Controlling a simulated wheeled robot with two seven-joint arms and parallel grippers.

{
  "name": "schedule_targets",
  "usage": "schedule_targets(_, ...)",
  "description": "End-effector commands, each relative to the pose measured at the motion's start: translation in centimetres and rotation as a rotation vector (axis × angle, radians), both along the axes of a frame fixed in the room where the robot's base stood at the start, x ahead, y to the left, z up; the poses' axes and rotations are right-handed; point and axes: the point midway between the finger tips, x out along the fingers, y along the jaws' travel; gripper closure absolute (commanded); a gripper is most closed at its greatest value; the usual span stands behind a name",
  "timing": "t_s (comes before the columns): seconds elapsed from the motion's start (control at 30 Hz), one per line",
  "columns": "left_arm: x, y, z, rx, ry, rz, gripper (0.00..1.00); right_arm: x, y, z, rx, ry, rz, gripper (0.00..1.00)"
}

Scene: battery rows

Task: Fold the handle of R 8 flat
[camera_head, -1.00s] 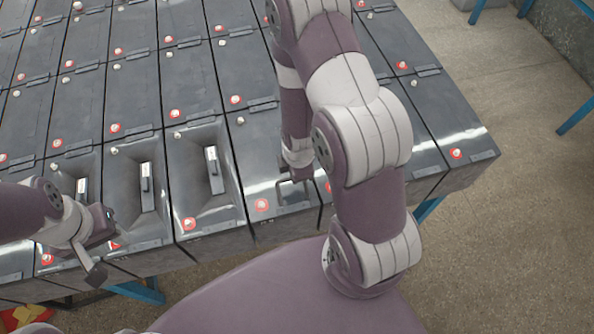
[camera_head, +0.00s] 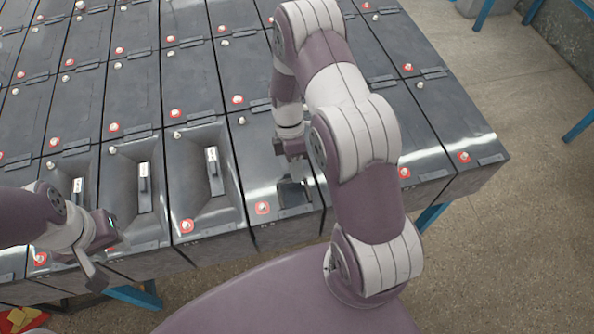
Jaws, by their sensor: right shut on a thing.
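A dark handle (camera_head: 293,193) shows at the near end of the front-row battery (camera_head: 258,160), just right of its red terminal cap. My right gripper (camera_head: 294,158) is over this battery, its tips low at the handle's far side. It is shut on the handle, though the fingertips are small and partly dark against it. I cannot read any row label, so R 8 cannot be confirmed by name. My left gripper (camera_head: 104,262) is open and empty, held over the near edge of the front row at the left.
Several grey batteries stand in tight rows. Front-row batteries at the left have sunken tops with upright pale-and-black parts (camera_head: 213,170). My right arm hides part of the front row. Blue table legs (camera_head: 431,214) and open floor (camera_head: 520,240) lie at the right.

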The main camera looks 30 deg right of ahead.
Motion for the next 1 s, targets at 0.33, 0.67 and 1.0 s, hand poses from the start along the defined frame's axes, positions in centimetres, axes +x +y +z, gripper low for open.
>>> schedule_targets(0.33, 0.0, 0.0, 3.9, 0.000, 0.000, 0.000, 0.63, 0.6, -0.2, -0.4, 0.032, 0.133, 0.000, 1.00)
schedule_targets(0.67, 0.0, 0.0, 4.3, 0.000, 0.000, 0.000, 0.63, 0.6, -0.1, -1.2, 0.038, 0.158, 0.000, 1.00)
schedule_targets(1.0, 0.0, 0.0, 4.2, 0.000, 0.000, 0.000, 0.63, 0.5, -0.1, -1.3, 0.038, 0.158, 0.000, 0.63)
